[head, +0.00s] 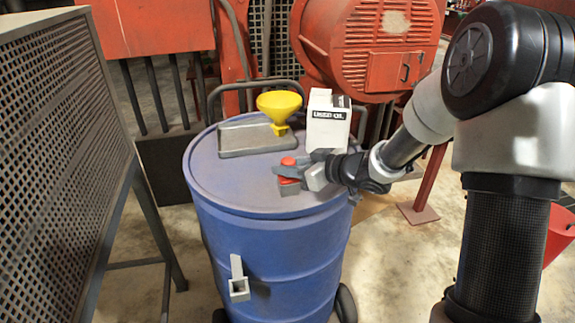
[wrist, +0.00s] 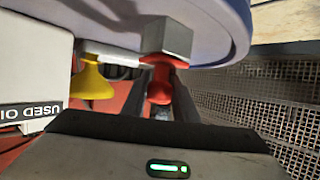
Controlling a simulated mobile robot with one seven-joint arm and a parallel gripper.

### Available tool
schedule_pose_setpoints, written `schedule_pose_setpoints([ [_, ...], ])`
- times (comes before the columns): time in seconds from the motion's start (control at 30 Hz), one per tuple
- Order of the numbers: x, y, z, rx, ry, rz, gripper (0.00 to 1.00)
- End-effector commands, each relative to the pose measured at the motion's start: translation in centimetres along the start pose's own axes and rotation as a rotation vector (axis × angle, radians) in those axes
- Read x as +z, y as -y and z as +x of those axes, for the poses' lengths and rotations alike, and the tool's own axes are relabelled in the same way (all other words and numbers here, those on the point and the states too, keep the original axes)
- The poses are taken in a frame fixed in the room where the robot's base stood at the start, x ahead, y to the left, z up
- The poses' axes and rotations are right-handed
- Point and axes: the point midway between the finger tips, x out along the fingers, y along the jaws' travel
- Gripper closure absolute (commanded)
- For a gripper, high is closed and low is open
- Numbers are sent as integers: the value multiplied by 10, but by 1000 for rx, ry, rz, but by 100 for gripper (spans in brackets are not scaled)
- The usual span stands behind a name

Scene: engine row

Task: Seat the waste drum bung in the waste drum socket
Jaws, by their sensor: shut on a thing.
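The red bung (head: 289,163) is at a grey square block (head: 291,188) on the blue drum's lid, near its right front. In the wrist view, which is turned over, the red bung (wrist: 159,82) meets the face of the grey block (wrist: 167,37). I cannot tell how deep it sits. My gripper (head: 299,174) reaches in from the right and is shut on the bung. In the wrist view my gripper (wrist: 162,90) has dark fingers around the bung, partly hidden by it. No separate socket mouth shows; the bung covers the block's end.
A yellow funnel (head: 279,104), a grey tray (head: 243,139) and a white box (head: 328,120) stand on the drum (head: 270,250) behind my gripper. A grey bracket (head: 238,283) juts from the drum's front. A mesh panel (head: 60,150) stands left. The front-left lid is clear.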

Motion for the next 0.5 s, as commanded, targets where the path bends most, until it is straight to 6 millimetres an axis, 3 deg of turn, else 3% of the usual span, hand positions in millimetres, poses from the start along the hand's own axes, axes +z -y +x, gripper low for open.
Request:
schedule_pose_setpoints([
  [0.23,0,0,0,0,0,0,97],
  [0.27,0,0,0,0,0,0,69],
  [0.3,0,0,0,0,0,0,62],
  [0.37,0,0,0,0,0,0,52],
  [0.5,0,0,0,0,0,0,52],
])
